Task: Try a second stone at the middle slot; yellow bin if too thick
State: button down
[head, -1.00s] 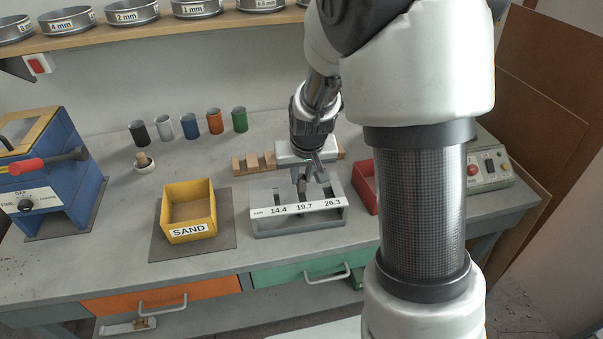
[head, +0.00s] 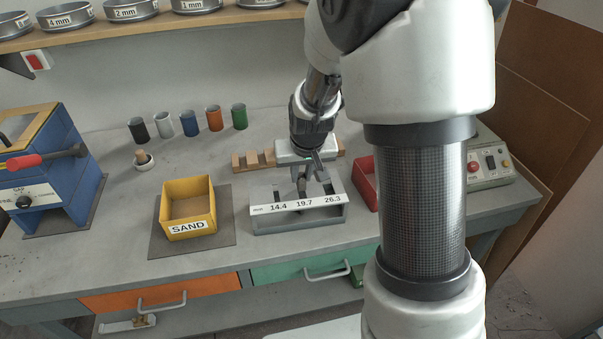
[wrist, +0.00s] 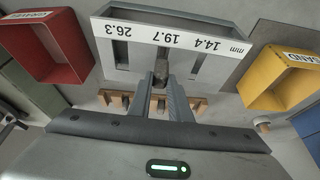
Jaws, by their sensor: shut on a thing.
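My gripper (wrist: 163,96) is shut on a small dark grey stone (wrist: 161,72), which sticks out past the fingertips. The stone is at the middle slot, marked 19.7, of the grey slot gauge (wrist: 205,23). I cannot tell how deep it sits in the slot. In the head view my gripper (head: 303,184) points down over the gauge (head: 335,214), whose slots are marked 14.4, 19.7 and 26.3. The yellow bin (head: 214,206), labelled SAND, stands left of the gauge on a dark mat. It also shows at the right in the wrist view (wrist: 258,88).
A notched wooden rack (head: 240,163) lies behind the gauge. A red bin (head: 363,186) stands to its right, partly hidden by my arm. Several coloured cups (head: 190,125) stand at the back. A blue machine (head: 72,180) is at the far left and a control box (head: 490,164) at the right.

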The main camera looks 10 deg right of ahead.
aim_at(301, 178)
jog(key=shift+f+b, duration=0.55)
jog(key=shift+f, duration=0.05)
dwell(0.8)
dwell(0.4)
jog(key=shift+r+p, duration=2.6)
jog(key=shift+r, duration=0.95)
